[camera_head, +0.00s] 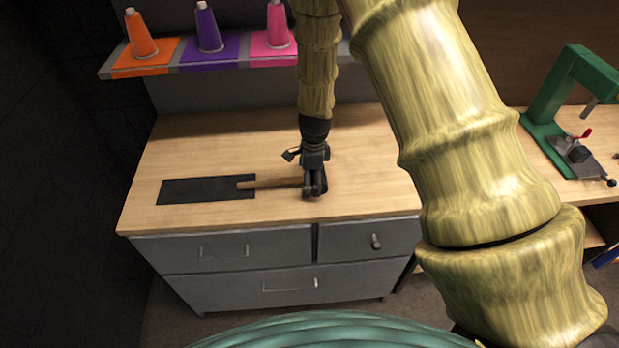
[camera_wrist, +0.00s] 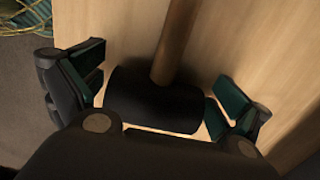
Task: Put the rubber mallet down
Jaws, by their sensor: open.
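The rubber mallet has a black head (camera_wrist: 155,100) and a brown wooden handle (camera_head: 270,183). It lies on the wooden top of the workbench (camera_head: 370,170), with its handle pointing left in the head view and its end over a flat black mat (camera_head: 205,190). My gripper (camera_head: 315,188) is at the head end, low over the bench. In the wrist view my gripper (camera_wrist: 155,105) is open, with one finger on each side of the head. Gaps show between the fingers and the head. In the head view my gripper mostly hides the head.
A shelf behind the bench holds an orange cone (camera_head: 140,38), a purple cone (camera_head: 208,30) and a pink cone (camera_head: 277,28). A green press-like tool (camera_head: 560,95) stands at the right. Grey drawers (camera_head: 225,250) are under the bench. The bench top around the mat is clear.

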